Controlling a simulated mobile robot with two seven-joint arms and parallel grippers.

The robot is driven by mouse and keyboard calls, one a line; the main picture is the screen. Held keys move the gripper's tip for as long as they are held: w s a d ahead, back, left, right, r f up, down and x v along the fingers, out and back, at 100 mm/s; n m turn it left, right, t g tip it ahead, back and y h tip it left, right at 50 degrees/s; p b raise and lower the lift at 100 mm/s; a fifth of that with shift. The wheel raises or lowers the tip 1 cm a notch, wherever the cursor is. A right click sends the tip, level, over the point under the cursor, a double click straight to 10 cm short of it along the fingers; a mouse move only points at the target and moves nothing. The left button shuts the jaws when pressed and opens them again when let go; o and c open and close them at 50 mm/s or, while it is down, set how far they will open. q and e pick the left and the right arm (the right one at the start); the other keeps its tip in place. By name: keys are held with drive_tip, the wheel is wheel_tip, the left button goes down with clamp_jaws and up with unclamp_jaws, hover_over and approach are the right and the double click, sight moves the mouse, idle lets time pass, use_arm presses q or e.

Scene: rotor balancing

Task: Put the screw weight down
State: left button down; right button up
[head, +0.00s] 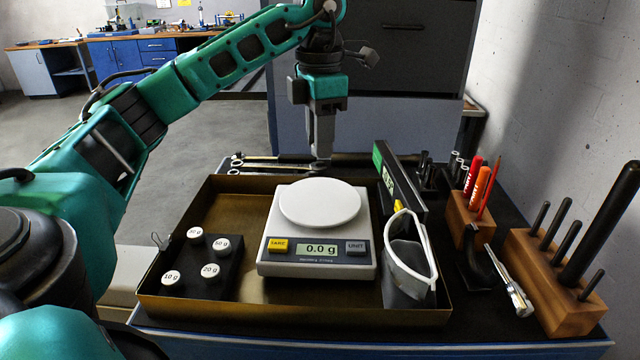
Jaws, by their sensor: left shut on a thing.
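My left gripper (320,160) points straight down behind the kitchen-type scale (318,268), above the far edge of its white round pan (320,203). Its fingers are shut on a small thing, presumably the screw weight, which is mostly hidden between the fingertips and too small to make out. The pan is empty and the display reads 0.0 g. The gripper looks apart from the pan. My right gripper is not in view.
A brass-coloured tray (290,312) holds the scale, a black block (238,262) with several white-topped weights, and a grey pouch (408,270). Wooden tool holders (560,285) stand at the right. Wrenches (275,168) lie behind the tray. The tray's back left is bare.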

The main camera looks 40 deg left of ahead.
sight(320, 199)
use_arm(q)
wheel_tip(320, 199, down, 4)
drive_tip(key=shift+r+b, duration=0.25)
drive_tip(key=shift+b, duration=0.3)
drive_tip(key=shift+f, duration=2.45)
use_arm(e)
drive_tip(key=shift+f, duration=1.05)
use_arm(q)
drive_tip(key=shift+f, duration=0.15)
drive_tip(key=c, duration=0.9)
unclamp_jaws()
drive_tip(key=shift+o, duration=0.2)
wheel_tip(320, 199, up, 11)
drive_tip(key=p, duration=0.3)
drive_tip(key=shift+f, duration=0.2)
drive_tip(key=shift+r, duration=0.9)
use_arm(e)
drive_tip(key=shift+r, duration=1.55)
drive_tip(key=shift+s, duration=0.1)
